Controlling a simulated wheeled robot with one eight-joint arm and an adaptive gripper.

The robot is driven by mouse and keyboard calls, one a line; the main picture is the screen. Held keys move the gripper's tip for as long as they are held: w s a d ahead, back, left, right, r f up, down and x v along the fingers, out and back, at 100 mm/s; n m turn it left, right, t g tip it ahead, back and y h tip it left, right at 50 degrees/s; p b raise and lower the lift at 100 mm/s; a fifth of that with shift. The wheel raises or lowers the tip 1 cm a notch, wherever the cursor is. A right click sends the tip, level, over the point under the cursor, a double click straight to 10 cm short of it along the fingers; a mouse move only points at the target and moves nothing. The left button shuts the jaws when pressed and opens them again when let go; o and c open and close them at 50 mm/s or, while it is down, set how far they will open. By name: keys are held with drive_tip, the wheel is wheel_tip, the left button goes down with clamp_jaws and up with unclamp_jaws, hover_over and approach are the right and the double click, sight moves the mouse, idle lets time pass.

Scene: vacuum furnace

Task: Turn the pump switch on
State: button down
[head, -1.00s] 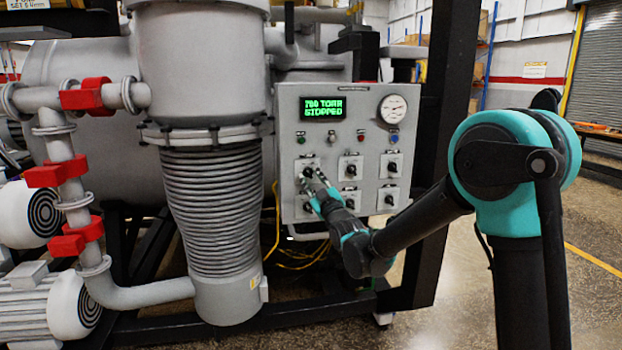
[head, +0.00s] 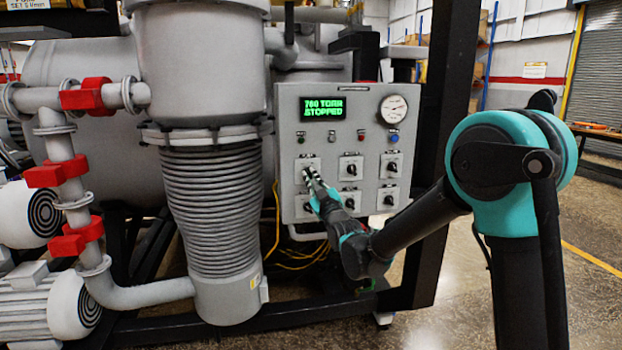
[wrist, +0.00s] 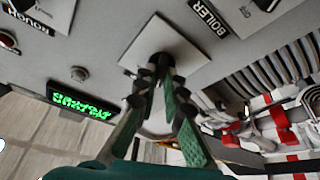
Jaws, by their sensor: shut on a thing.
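The grey control panel (head: 284,120) carries several dark rotary switches on pale square plates. My gripper (head: 309,176) is at the upper-left switch, and its fingers cover most of it. In the wrist view my gripper (wrist: 161,80) has its two green-padded fingers shut on the dark knob (wrist: 160,61) of that switch, in front of its plate (wrist: 186,50). Its label is hidden, so I cannot read whether it is the pump switch. The green display (head: 323,108) reads 760 TORR STOPPED.
A BOILER label (wrist: 208,18) and a ROUGH label (wrist: 30,15) show in the wrist view. Neighbouring switches (head: 350,169) sit close to the right. A round gauge (head: 393,109) is at the panel's upper right. A ribbed bellows (head: 215,205) stands left of the panel.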

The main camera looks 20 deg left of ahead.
drive_tip(key=m+t+h, duration=0.1)
drive_tip(key=m, duration=0.1)
drive_tip(key=m+t+h, duration=0.1)
drive_tip(key=m, duration=0.2)
drive_tip(key=m+t+h, duration=0.1)
drive_tip(key=m, duration=0.2)
drive_tip(key=shift+s+a, duration=0.1)
drive_tip(key=shift+a, duration=0.1)
drive_tip(key=m+h, duration=0.2)
drive_tip(key=m, duration=0.2)
drive_tip(key=m+t+h, duration=0.1)
drive_tip(key=m+h, duration=0.1)
drive_tip(key=m, duration=0.2)
drive_tip(key=shift+m, duration=0.3)
drive_tip(key=c, duration=1.6)
unclamp_jaws()
drive_tip(key=shift+s, duration=0.1)
drive_tip(key=v, duration=1.2)
drive_tip(key=shift+a, duration=0.15)
